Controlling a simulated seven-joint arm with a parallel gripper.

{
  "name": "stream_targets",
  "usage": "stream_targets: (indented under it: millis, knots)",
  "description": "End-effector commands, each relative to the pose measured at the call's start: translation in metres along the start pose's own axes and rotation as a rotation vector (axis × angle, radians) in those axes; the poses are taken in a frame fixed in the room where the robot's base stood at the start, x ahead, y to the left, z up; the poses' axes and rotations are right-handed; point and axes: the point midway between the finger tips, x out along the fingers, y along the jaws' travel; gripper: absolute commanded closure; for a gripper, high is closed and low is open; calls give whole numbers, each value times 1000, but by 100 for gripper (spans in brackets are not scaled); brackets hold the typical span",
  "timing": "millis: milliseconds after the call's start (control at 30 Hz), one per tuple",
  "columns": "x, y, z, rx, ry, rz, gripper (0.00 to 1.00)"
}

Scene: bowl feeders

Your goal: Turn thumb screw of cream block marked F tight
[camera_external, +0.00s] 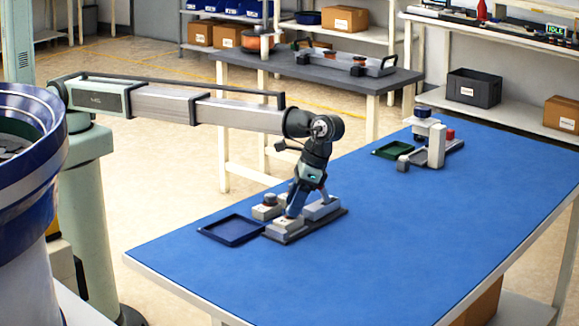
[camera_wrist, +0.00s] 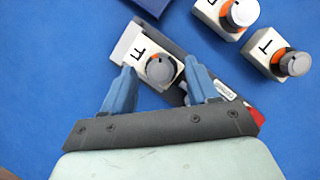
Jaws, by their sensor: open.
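The cream block marked F (camera_wrist: 127,48) shows in the wrist view with its letter turned sideways. Its round grey thumb screw (camera_wrist: 161,70) has a dark pointer line and an orange patch beside it. My gripper (camera_wrist: 163,78) is open, with its blue fingers on the left and right of the thumb screw. No contact with the screw is visible. In the external view my gripper (camera_external: 294,212) points down over the cream block (camera_external: 286,225) at the front of a dark base plate. The fingers partly cover the block there.
Two more cream blocks with grey knobs stand at the upper right of the wrist view, one marked T (camera_wrist: 263,43) and one with its letter unclear (camera_wrist: 213,12). A dark blue tray (camera_external: 231,229) lies left of the plate. A green tray (camera_external: 393,150) stands farther back. The right table area is clear.

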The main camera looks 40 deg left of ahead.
Motion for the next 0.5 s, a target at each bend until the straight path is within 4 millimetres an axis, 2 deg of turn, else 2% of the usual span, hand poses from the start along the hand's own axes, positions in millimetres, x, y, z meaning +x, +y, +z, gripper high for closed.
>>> stream_targets:
  millis: [267, 500]
  knots:
    - [-16, 1, -1, 0, 1, 1, 41]
    - [-50, 1, -1, 0, 2, 1, 41]
